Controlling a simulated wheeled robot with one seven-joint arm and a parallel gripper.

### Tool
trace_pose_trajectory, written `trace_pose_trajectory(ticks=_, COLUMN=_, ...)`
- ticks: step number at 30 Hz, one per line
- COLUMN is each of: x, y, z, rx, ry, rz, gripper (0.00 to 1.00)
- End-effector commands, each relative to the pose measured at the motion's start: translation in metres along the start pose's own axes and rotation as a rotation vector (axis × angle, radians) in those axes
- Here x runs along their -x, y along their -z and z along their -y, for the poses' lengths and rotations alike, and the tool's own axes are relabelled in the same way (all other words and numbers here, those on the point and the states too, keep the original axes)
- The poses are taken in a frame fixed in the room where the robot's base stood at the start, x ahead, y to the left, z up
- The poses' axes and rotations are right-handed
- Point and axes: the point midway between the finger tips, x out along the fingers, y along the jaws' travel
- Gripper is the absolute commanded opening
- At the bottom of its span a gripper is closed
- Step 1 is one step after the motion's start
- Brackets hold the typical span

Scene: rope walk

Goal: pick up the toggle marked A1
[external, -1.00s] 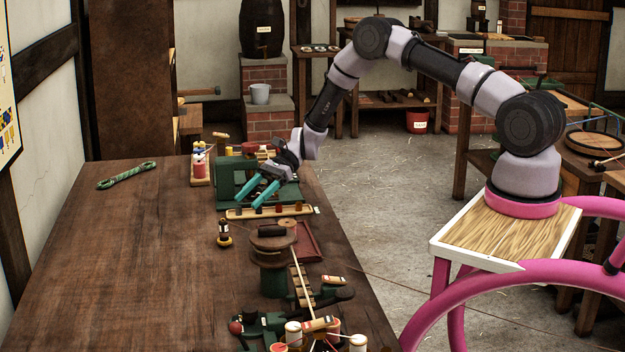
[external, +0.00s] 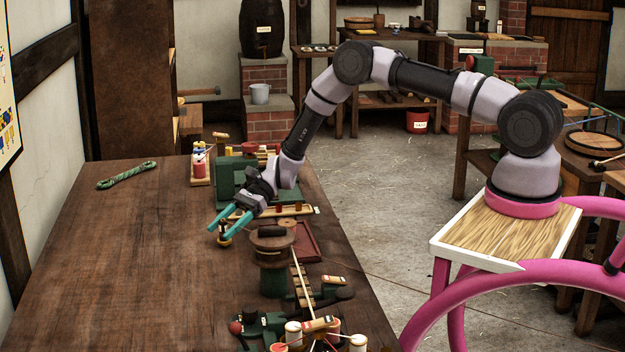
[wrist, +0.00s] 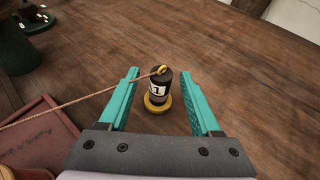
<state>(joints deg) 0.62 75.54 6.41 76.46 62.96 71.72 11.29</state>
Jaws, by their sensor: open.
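A dark upright cylinder (wrist: 161,84) with a white label, a yellow base ring and a yellow eye on top stands on the wooden bench. Its label shows a "1"; the rest of the marking is not clear, so I cannot confirm A1. A thin cord runs from the eye to the left. My gripper (external: 218,235) is open, tilted down at the cylinder. In the wrist view its teal fingers (wrist: 159,72) lie on either side of the cylinder, with gaps on both sides. In the external view the fingers partly hide it.
A wooden reel on a green stand (external: 273,262) is close to the right of my gripper.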

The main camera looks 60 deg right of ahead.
Motion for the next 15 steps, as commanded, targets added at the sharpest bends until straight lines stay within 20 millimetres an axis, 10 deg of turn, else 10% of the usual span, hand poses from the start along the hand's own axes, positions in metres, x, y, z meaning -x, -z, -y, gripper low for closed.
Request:
trace_pose_trajectory(ticks=7, x=-0.0027, y=-0.0002, z=0.0009, rx=0.001, ry=0.002, rz=0.0, gripper=0.61)
trace_pose_trajectory(ticks=12, x=-0.0027, y=-0.0003, z=0.0007, rx=0.001, ry=0.002, rz=0.0, gripper=0.0)
trace_pose_trajectory(ticks=15, x=-0.0026, y=-0.0005, z=0.0008, rx=0.001, ry=0.002, rz=0.001, gripper=0.0)
